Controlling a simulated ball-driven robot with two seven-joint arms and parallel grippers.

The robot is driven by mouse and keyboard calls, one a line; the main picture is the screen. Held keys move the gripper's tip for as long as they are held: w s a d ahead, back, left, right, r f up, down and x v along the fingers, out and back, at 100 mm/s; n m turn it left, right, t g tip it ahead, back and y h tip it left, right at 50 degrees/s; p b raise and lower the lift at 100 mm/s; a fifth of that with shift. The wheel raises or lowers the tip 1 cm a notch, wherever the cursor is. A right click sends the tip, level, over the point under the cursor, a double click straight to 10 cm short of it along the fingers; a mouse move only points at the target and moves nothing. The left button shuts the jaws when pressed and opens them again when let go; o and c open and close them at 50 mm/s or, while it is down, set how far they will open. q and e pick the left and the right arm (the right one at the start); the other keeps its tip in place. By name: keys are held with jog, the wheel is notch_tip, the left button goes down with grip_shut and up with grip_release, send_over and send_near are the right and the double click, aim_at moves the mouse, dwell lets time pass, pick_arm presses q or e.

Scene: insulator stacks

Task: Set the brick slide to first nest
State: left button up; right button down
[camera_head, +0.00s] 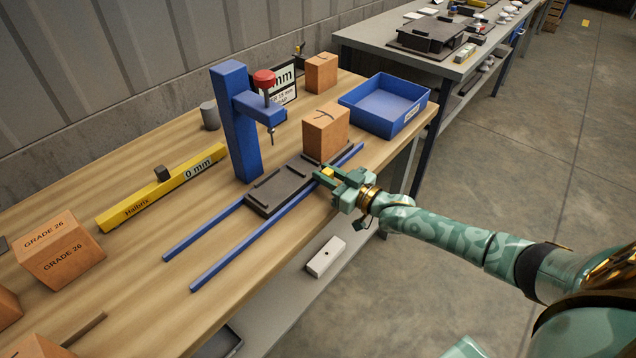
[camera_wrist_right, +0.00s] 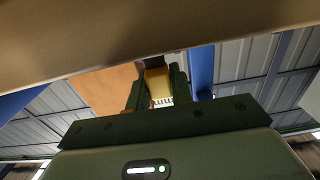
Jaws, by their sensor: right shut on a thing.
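The brick slide (camera_head: 278,190) is a dark flat carriage lying across two blue rails (camera_head: 215,238). An orange brick (camera_head: 325,132) with a dark mark on top stands at its right end. My right gripper (camera_head: 326,174) is at the slide's right front side, shut on a small yellow grip (camera_head: 328,171). In the right wrist view the jaws (camera_wrist_right: 158,88) close around the yellow grip (camera_wrist_right: 157,84), with orange brick (camera_wrist_right: 108,88) behind. The nests' markings cannot be made out. My left gripper is not in view.
A blue post (camera_head: 235,125) with a red-knobbed spindle (camera_head: 264,79) overhangs the slide. A yellow gauge bar (camera_head: 160,188) lies left of it. A blue tray (camera_head: 386,105) stands at the back right. Loose bricks (camera_head: 62,252) are at the left. The rails' near left stretch is bare.

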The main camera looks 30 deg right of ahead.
jog(key=shift+d, duration=0.25)
jog(key=c, duration=1.2)
grip_release()
jog(key=shift+w+d+f, duration=0.1)
jog(key=shift+d, duration=0.05)
jog(key=shift+c, duration=0.2)
jog(key=shift+s, duration=0.2)
pick_arm(q)
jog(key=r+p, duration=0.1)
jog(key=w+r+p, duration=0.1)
jog(key=p, duration=0.1)
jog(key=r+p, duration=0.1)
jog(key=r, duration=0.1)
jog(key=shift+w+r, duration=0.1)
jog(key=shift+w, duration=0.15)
pick_arm(e)
jog(key=v, duration=1.6)
